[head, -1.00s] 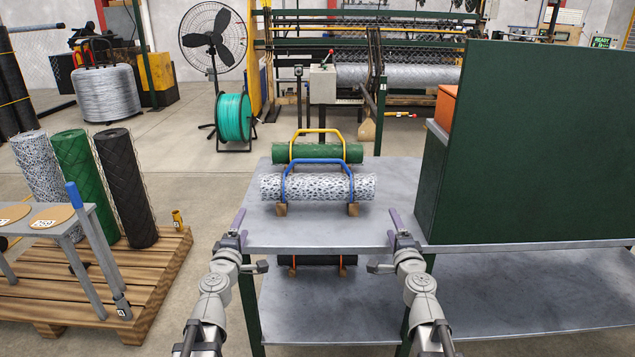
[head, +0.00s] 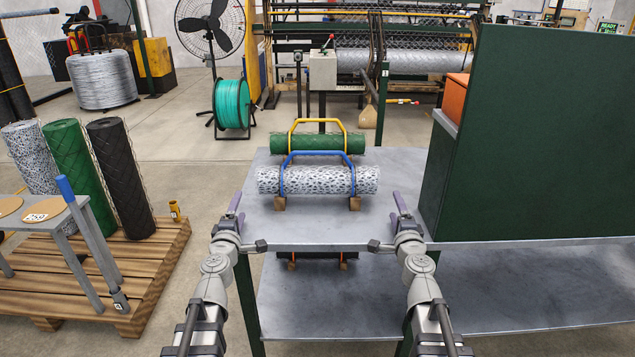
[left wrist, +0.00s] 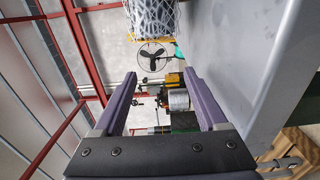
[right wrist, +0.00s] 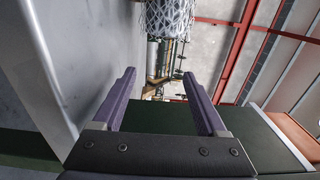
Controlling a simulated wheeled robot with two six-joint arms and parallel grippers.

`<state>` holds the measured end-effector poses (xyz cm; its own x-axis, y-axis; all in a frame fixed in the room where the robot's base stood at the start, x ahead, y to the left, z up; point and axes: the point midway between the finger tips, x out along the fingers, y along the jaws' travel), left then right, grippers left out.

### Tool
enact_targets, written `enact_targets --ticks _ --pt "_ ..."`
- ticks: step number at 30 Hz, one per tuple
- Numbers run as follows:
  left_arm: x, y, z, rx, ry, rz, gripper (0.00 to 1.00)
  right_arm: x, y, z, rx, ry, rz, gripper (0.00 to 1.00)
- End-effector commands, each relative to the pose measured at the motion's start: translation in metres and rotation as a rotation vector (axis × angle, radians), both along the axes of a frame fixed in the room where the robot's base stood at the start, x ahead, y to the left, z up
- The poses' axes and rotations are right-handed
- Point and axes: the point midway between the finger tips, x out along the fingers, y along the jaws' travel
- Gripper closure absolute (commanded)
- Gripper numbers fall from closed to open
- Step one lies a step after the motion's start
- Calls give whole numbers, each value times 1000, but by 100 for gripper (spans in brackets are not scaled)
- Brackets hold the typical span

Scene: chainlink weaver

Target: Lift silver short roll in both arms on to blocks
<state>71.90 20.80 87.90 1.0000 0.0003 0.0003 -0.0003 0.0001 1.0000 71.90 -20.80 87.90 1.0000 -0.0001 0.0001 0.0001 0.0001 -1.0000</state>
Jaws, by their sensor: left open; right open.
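The silver short roll (head: 318,181) lies crosswise on the grey table (head: 322,232) with a blue handle frame (head: 318,154) over it. Small wooden blocks (head: 279,203) show at its lower front edge. My left gripper (head: 248,222) is open and empty, in front of and left of the roll. My right gripper (head: 388,225) is open and empty, in front of and right of it. Both are apart from the roll. The roll's end shows at the top of the left wrist view (left wrist: 152,18) and the right wrist view (right wrist: 167,18), beyond the fingers.
A green roll (head: 320,143) with a yellow frame (head: 318,121) lies just behind. A dark roll (head: 310,264) is partly hidden on the lower shelf. A tall dark green panel (head: 550,140) stands at the right. A pallet (head: 150,270) with upright rolls is at the left.

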Motion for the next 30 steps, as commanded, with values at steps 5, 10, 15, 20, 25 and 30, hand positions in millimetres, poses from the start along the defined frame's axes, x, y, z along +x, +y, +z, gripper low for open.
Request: enact_targets --ticks 5,10,15,20,25,30 --pt "23 0 0 0 0 0 25 23 0 0 0 0 0 25" --pt "52 0 0 0 0 0 25 52 0 0 0 0 1 25" --pt "85 0 0 0 0 0 25 85 0 0 0 0 1 25" --pt "115 0 0 0 0 -1 25 115 0 0 0 0 1 25" --pt "139 -1 0 0 0 -1 25 139 1 0 0 0 1 25" --pt "133 -15 0 1 1 -1 25 133 15 0 0 0 1 25"
